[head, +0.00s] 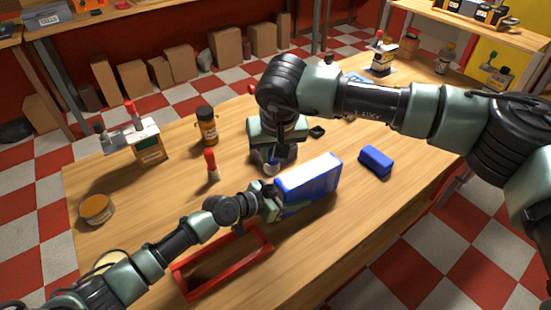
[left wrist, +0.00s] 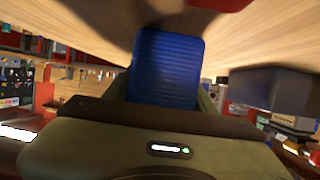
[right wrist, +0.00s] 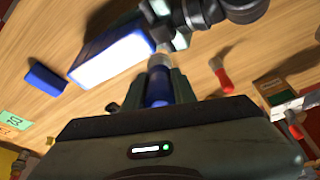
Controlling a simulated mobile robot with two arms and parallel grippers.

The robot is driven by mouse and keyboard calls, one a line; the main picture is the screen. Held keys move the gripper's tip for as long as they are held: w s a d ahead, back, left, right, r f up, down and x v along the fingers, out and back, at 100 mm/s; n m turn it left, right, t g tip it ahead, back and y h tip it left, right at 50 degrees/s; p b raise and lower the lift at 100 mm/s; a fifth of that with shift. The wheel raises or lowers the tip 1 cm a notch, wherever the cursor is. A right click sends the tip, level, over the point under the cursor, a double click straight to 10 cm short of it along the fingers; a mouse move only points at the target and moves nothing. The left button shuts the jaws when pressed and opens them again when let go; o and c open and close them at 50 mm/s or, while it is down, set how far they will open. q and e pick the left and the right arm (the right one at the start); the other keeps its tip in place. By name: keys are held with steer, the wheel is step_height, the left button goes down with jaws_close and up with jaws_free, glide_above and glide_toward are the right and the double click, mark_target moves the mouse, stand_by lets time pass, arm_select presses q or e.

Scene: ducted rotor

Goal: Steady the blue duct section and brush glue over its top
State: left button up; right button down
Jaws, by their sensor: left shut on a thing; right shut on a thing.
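The blue duct section (head: 322,180) stands over the wooden table with a pale, bright top face; the right wrist view shows it too (right wrist: 112,58). My left gripper (head: 272,203) is shut on its near left end, and the left wrist view shows the blue body (left wrist: 165,68) between the fingers. My right gripper (head: 271,163) points down just behind and left of the section. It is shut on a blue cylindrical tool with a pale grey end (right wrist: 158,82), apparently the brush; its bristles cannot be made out. The tool's end appears apart from the section's top.
A small blue block (head: 375,161) lies to the right. A red frame (head: 186,278) lies beneath my left arm. A red-topped bottle (head: 211,166), an amber jar (head: 207,127), a box (head: 150,148) and a tin (head: 97,209) stand left. The front right of the table is clear.

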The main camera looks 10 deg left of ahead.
steer(key=shift+r, duration=2.3)
arm_select(q)
steer(key=o, duration=1.6)
steer(key=v, duration=1.2)
steer(key=shift+s, duration=0.1)
steer(key=shift+f, duration=0.1)
arm_select(e)
steer(key=shift+f, duration=0.1)
